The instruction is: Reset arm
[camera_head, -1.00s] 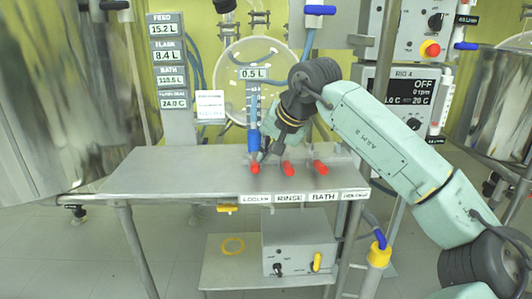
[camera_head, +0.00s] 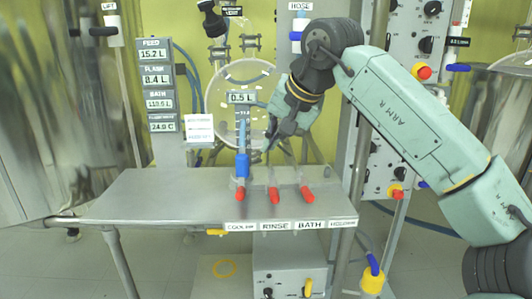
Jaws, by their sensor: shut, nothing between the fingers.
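My arm, pale green with dark joints, reaches in from the right. My gripper (camera_head: 268,146) is shut and empty. In the picture it lies just right of the 0.5 L measuring tube with its blue base (camera_head: 242,165), above the steel table. I cannot tell whether it touches the tube. Three red valve handles (camera_head: 240,194), (camera_head: 274,195), (camera_head: 307,194) sit on the table below it, apart from the gripper.
The steel table (camera_head: 150,195) has clear room on its left. A post of readout signs (camera_head: 158,85) and a round glass vessel (camera_head: 222,80) stand behind. Shiny steel vessels (camera_head: 45,110) flank the scene.

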